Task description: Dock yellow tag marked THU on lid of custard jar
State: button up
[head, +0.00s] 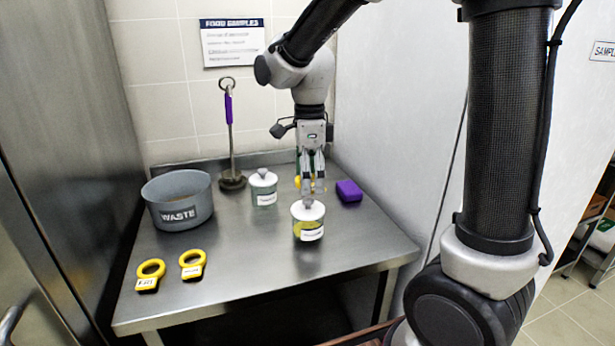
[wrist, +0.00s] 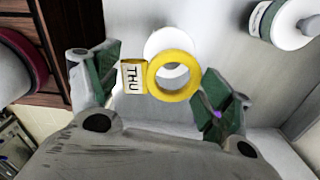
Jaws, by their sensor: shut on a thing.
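My gripper (head: 312,187) is just above and behind the front jar. Tag and lid contact cannot be seen.
A second white-lidded jar (head: 264,190) stands behind and left. A purple block (head: 349,190) lies right, and a ladle with a purple handle (head: 229,110) stands at the back. A grey WASTE pot (head: 177,190) and two yellow tags (head: 151,270) (head: 192,262) are left. The front-middle steel table is clear.

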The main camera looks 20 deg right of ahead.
aim_at(309, 204)
jog(key=shift+f, duration=2.75)
jog(key=shift+f, duration=0.55)
jog(key=o, duration=0.7)
jog(key=shift+r, duration=5.5)
